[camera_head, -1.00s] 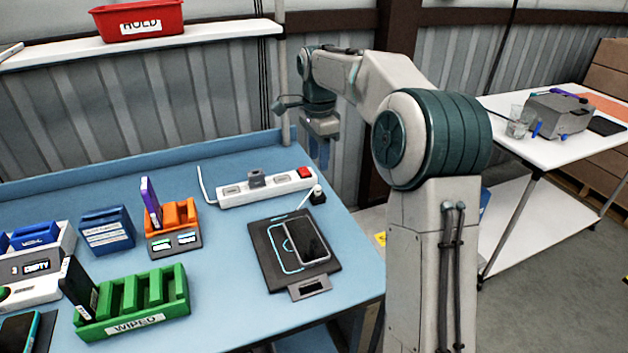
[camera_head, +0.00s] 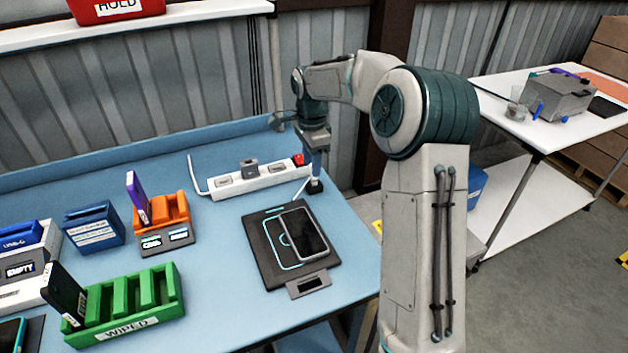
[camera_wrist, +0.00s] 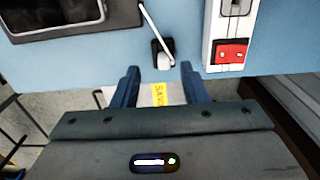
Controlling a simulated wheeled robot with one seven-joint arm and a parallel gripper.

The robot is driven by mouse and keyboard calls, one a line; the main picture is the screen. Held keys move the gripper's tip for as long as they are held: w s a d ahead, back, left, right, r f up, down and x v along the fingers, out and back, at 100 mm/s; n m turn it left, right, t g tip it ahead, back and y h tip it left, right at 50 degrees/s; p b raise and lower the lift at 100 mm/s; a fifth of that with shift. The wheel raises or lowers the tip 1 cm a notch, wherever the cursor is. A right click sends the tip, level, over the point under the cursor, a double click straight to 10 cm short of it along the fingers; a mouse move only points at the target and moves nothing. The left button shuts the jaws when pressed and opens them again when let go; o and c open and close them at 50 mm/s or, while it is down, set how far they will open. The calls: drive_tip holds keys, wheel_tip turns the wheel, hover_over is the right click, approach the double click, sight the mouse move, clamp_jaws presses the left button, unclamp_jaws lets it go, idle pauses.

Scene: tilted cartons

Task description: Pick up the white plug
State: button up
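A small dark block with a pale end (camera_wrist: 163,62) stands near the table edge in the wrist view. A thin white cord (camera_wrist: 154,26) runs to it; I cannot clearly tell a separate white plug body. In the head view the dark block (camera_head: 316,187) is right of the charging pad, below my fingers. My gripper (camera_wrist: 160,75) is open, its two blue fingers apart, with the block just beyond and between the fingertips. Nothing is held. In the head view my gripper (camera_head: 315,172) points down over the block, partly covering it.
A white power strip (camera_head: 235,181) with a red switch (camera_wrist: 232,52) and a grey plug (camera_head: 249,168) lies close beside. A black pad (camera_head: 262,263) with a phone (camera_head: 303,232) is in front. Orange (camera_head: 172,212), blue (camera_head: 92,228) and green (camera_head: 160,292) holders stand left.

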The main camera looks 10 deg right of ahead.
sight(314, 182)
drive_tip(key=f, duration=0.3)
drive_tip(key=shift+w+d+f+p, duration=0.3)
drive_tip(key=shift+d+f, duration=0.1)
drive_tip(key=shift+f, duration=0.35)
drive_tip(key=shift+c, duration=0.3)
clamp_jaws()
drive_tip(key=shift+r, duration=0.1)
